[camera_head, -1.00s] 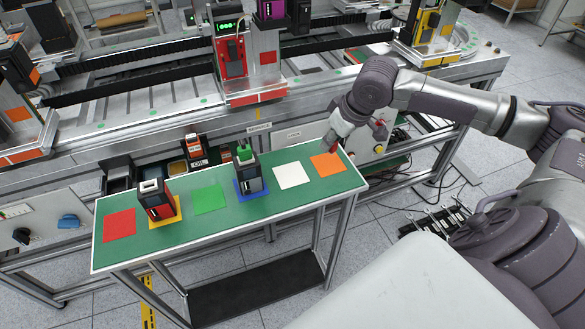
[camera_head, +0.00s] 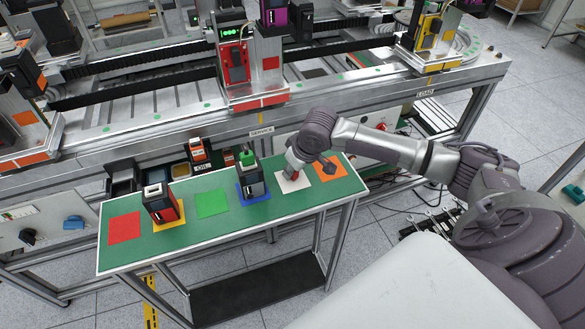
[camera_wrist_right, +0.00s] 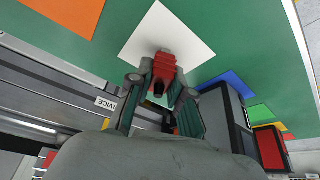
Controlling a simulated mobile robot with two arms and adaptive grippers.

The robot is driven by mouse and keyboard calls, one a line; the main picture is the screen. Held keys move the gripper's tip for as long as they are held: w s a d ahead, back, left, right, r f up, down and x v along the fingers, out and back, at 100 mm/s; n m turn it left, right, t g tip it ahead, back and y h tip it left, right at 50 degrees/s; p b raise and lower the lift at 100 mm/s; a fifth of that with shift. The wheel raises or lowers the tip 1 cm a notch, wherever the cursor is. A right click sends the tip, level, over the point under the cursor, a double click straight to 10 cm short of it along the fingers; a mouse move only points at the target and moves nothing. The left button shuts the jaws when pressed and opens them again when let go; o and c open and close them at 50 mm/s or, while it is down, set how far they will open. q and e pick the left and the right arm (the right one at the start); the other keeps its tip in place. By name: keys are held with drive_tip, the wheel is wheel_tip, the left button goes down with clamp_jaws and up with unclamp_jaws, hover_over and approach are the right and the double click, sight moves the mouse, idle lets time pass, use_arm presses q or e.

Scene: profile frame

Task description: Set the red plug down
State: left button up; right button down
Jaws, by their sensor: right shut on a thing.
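The red plug (camera_wrist_right: 163,70) is between the fingers of my right gripper (camera_wrist_right: 160,100) in the right wrist view. In the head view my right gripper (camera_head: 293,171) is over the white square (camera_head: 295,187) on the green table top (camera_head: 222,228), with a bit of red showing at its tip. In the right wrist view the plug overlaps the edge of the white square (camera_wrist_right: 165,30). I cannot tell whether the plug touches the surface. My left gripper is not in view.
A dark block with a green top (camera_head: 250,178) stands on the blue square, just left of my gripper. A red and black block (camera_head: 160,203) stands on the yellow square. The red (camera_head: 124,229), green (camera_head: 211,203) and orange (camera_head: 329,170) squares look free.

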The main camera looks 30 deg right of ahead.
drive_tip(key=c, duration=1.1)
unclamp_jaws()
drive_tip(key=shift+f, duration=0.1)
drive_tip(key=shift+o, duration=0.2)
drive_tip(key=v, duration=1.2)
